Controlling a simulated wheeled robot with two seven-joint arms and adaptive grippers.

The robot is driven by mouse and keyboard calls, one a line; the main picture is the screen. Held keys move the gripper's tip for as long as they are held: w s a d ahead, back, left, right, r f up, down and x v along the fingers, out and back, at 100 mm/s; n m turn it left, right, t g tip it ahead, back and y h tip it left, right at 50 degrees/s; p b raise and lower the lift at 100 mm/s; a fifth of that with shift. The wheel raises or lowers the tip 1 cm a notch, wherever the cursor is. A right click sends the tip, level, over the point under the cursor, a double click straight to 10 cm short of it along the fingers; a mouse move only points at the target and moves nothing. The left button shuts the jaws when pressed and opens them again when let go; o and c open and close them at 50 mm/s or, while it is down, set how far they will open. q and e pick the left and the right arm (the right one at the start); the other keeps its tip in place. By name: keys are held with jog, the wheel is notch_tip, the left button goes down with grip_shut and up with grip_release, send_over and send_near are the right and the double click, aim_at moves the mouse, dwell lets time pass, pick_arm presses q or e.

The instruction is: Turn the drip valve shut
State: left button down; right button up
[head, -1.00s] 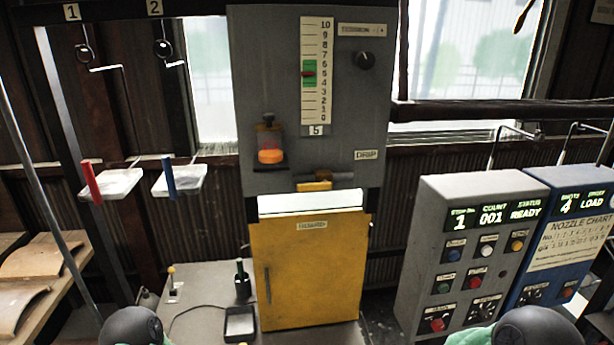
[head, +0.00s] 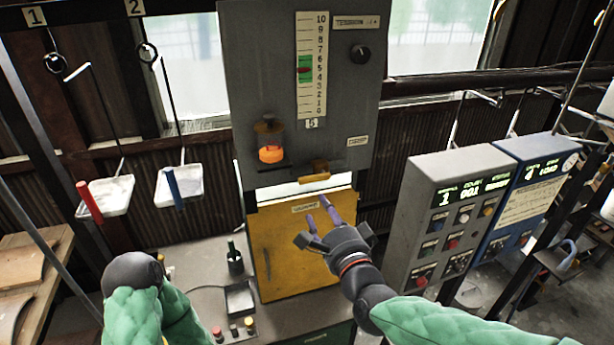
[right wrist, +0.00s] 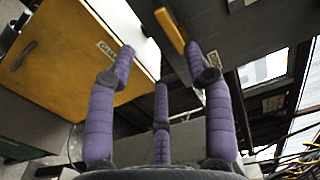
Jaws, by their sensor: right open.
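The grey panel (head: 222,70) carries a small label at its lower right that reads DRIP in the earlier head view. A short yellow handle (head: 314,178) lies roughly level under the panel's lower edge, above the yellow door (head: 285,250). It also shows in the right wrist view (right wrist: 170,30). I cannot tell for sure that it is the drip valve. My right gripper (head: 318,214) is open and empty, in front of the door's upper right and below the handle. In the right wrist view its purple fingers (right wrist: 160,60) are spread, apart from the handle. My left gripper is out of view.
A glass cup with orange contents (head: 271,153) is on the panel, left of the handle. Grey (head: 428,190) and blue (head: 530,165) control boxes stand to the right. Two hanging trays (head: 110,196) are at the left.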

aim_at(309, 183)
jog(key=p+x, duration=0.1)
jog(key=x, duration=0.4)
jog(key=p+x, duration=0.1)
jog(key=x, duration=0.4)
jog(key=shift+w+r, duration=0.25)
jog(key=shift+w, duration=0.1)
grip_shut()
